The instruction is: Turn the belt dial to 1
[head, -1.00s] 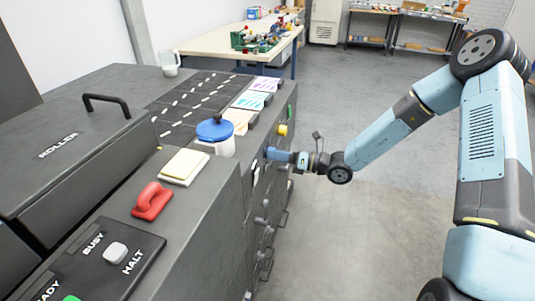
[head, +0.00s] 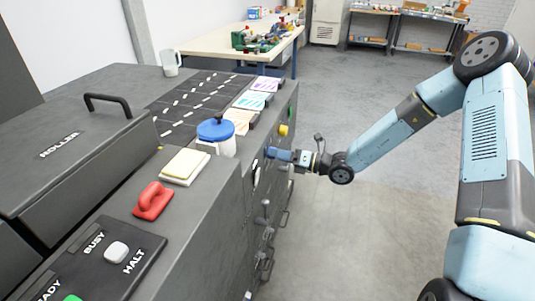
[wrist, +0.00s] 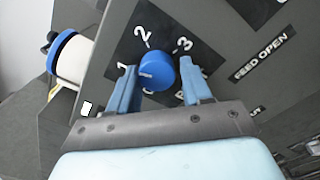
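The belt dial is a blue round knob (wrist: 157,73) on a dark plate with white figures, in the middle of the wrist view. Its white mark points left and slightly down, close to the 1 and a little toward the 0 side. My gripper (wrist: 159,76) has one blue finger on each side of the dial, close against its edges. The left finger partly covers the area beside the 1. The figures 2 and 3 show above the dial. In the head view, my gripper (head: 279,154) is at the machine's side panel, and the dial is hidden.
A blue-lidded white container (head: 217,137) stands on the machine top above my gripper. Levers (head: 265,205) stick out below it. A yellow knob (head: 283,130) sits farther along the panel. A FEED OPEN label (wrist: 259,57) lies right of the dial. The floor to the right is clear.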

